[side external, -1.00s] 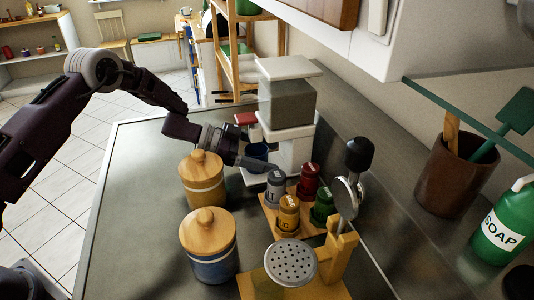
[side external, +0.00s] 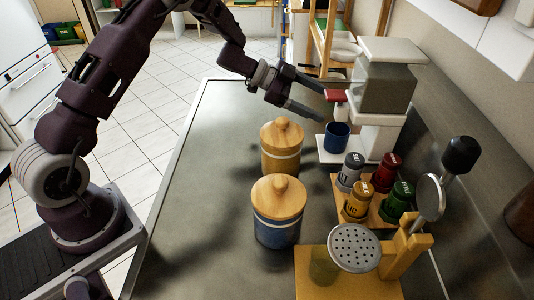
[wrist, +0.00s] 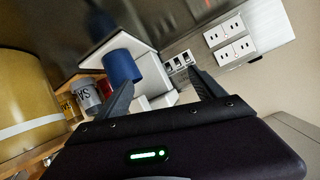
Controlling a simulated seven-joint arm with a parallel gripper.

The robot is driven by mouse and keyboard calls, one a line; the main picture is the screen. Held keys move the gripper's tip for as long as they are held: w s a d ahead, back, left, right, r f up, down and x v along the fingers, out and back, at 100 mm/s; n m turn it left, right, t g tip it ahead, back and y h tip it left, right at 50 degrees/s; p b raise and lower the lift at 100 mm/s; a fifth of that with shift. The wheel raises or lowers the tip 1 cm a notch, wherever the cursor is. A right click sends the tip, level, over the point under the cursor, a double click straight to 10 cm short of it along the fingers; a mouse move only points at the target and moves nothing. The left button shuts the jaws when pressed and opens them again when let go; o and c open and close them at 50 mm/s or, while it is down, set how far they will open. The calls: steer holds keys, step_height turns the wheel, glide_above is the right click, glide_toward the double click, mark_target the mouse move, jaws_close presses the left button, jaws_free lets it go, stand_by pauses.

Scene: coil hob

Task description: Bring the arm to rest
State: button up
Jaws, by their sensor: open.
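My gripper (side external: 306,97) is open and empty in the side external view. It is raised above the counter, left of the blue cup (side external: 337,136) and of the white and grey machine (side external: 384,88) that the cup stands on. In the wrist view my gripper's two fingers (wrist: 162,92) stand apart with nothing held between them. The blue cup (wrist: 121,67) shows there beyond the left finger, on the machine's white base. I cannot tell the exact height of the fingers above the counter.
A yellow canister (side external: 281,147) and a blue canister (side external: 278,213) with wooden lids stand on the counter. Several spice jars (side external: 357,202) sit in a wooden rack. A lever press (side external: 404,247) stands at the front right. The counter's left side (side external: 183,215) is clear.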

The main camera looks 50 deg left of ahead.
step_height(320, 180, up, 12)
steer(key=w+a+n+t+y, duration=0.2)
steer(key=a+n+t+y, duration=0.1)
steer(key=t+y, duration=0.15)
steer(key=s+a+r+n+y, duration=0.4)
steer(key=s+r+n+y, duration=0.15)
steer(key=s+r, duration=0.35)
steer(key=s+n+g+y, duration=0.2)
steer(key=s+n+g, duration=0.15)
steer(key=s, duration=1.25)
steer(key=s+d+f+g+h, duration=0.1)
steer(key=s+d+f, duration=0.2)
steer(key=s, duration=0.6)
steer(key=s+d+f+n+g+h, duration=0.1)
steer(key=s+d+f+g, duration=0.1)
steer(key=s, duration=0.7)
steer(key=shift+s+d+f+g, duration=0.2)
steer(key=shift+d+f+g, duration=0.1)
steer(key=shift+d+f, duration=0.5)
